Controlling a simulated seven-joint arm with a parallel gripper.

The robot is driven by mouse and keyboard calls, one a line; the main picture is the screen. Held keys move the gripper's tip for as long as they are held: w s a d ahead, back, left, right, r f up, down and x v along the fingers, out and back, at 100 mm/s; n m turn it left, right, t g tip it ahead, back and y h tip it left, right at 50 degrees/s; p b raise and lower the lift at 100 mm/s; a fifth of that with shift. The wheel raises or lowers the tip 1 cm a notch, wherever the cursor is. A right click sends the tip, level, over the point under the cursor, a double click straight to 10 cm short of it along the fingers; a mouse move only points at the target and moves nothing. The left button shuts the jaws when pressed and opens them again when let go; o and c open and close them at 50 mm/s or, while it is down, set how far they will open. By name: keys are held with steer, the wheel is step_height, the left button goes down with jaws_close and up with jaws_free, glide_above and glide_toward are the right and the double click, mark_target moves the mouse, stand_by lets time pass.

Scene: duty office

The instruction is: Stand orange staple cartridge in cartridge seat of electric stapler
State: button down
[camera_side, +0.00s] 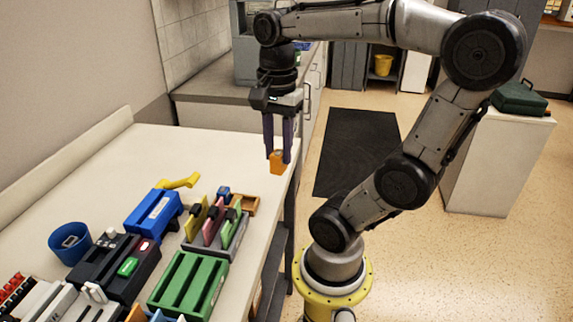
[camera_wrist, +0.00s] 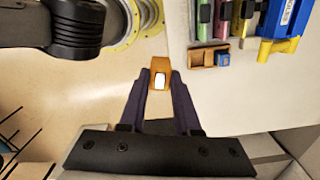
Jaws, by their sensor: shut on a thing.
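The orange staple cartridge (camera_side: 277,165) is a small block held between the fingertips of my gripper (camera_side: 278,152), at the table's right edge. In the wrist view the cartridge (camera_wrist: 160,64) sits between both purple fingers of my gripper (camera_wrist: 160,84), with a white patch on it. A dark machine (camera_side: 92,258) with a green part and a red light stands at the near left of the table; it looks like the electric stapler. I cannot make out its cartridge seat. My gripper is far to the right of and behind it.
A brown two-part tray (camera_side: 244,206) has a blue block (camera_side: 223,193) in one part. Beside it are a grey rack (camera_side: 212,246) with coloured upright pieces, a blue device (camera_side: 153,213) with a yellow lever, a green slotted tray (camera_side: 188,284) and a blue cup (camera_side: 70,243). The table's far end is clear.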

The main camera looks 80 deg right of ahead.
steer(key=w+a+r+m, duration=0.1)
steer(key=w+r, duration=0.1)
steer(key=w, duration=0.9)
steer(key=w+a+r, duration=0.2)
steer(key=w+r, duration=0.1)
steer(key=w, duration=0.8)
steer(key=w+a+f+n, duration=0.2)
steer(key=w+a+f, duration=0.3)
steer(key=a, duration=0.4)
steer(key=w+a+f+n, duration=0.2)
steer(key=w+a+f, duration=0.4)
steer(key=a, duration=0.2)
steer(key=shift+f, duration=3.55)
steer(key=c, duration=0.5)
jaws_free()
steer(key=shift+s, duration=0.1)
steer(key=shift+c, duration=0.2)
